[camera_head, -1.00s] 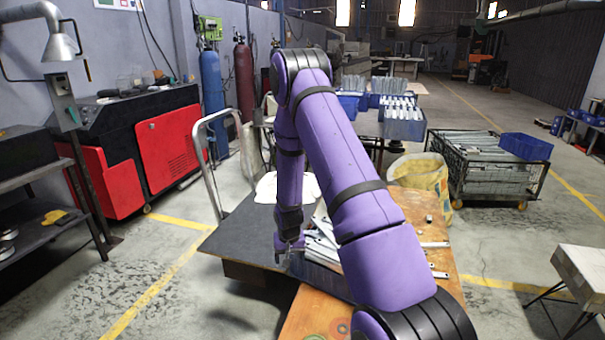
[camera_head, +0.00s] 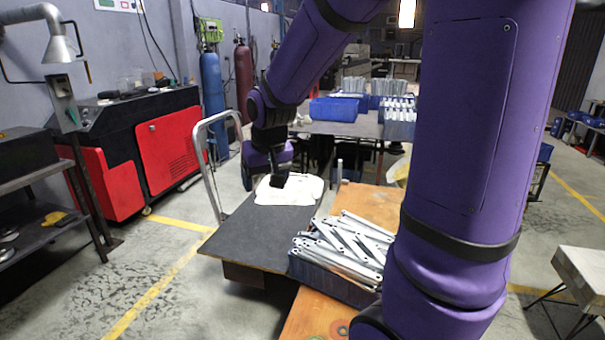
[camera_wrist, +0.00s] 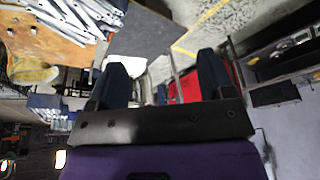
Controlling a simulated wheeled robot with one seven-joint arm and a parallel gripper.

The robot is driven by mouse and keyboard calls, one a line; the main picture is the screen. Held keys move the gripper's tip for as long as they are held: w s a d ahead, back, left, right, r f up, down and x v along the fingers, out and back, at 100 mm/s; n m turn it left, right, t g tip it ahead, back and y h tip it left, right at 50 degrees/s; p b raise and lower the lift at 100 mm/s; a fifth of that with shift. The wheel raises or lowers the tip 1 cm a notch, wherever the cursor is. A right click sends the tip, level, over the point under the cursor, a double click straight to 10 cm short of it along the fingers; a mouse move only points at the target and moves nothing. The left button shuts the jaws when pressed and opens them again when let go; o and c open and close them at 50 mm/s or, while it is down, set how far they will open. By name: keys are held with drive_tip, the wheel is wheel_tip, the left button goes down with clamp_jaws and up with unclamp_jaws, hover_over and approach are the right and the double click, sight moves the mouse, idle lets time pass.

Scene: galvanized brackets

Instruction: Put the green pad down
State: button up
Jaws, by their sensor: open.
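My gripper (camera_head: 279,181) is above the far end of the dark board, over a white cloth (camera_head: 308,190). In the wrist view its two fingers (camera_wrist: 161,78) stand apart with nothing held between them. A small greenish round piece (camera_head: 315,338), possibly the green pad, lies at the near edge of the orange-brown table (camera_head: 310,309), cut off by the bottom of the head view. A reddish round piece (camera_head: 342,330) lies beside it. No green pad shows in the wrist view.
A blue crate (camera_head: 325,278) heaped with metal brackets (camera_head: 345,243) stands on the table beside the dark board (camera_head: 240,238). The board's left part is clear. A cart handle (camera_head: 208,150) rises at left. Blue bins (camera_head: 335,109) stand on a table behind.

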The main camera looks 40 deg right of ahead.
drive_tip(key=s+a+r+n, duration=0.1)
drive_tip(key=s+a+r, duration=0.1)
drive_tip(key=s, duration=0.4)
drive_tip(key=s+a+r+n+t, duration=0.1)
drive_tip(key=s+a+r, duration=0.1)
drive_tip(key=s+r, duration=0.2)
drive_tip(key=s+a+r+n, duration=0.1)
drive_tip(key=s+a+r, duration=0.2)
drive_tip(key=s, duration=0.7)
drive_tip(key=shift+r+t+y, duration=0.3)
drive_tip(key=shift+r+y, duration=0.1)
drive_tip(key=shift+r, duration=0.1)
drive_tip(key=shift+o, duration=0.5)
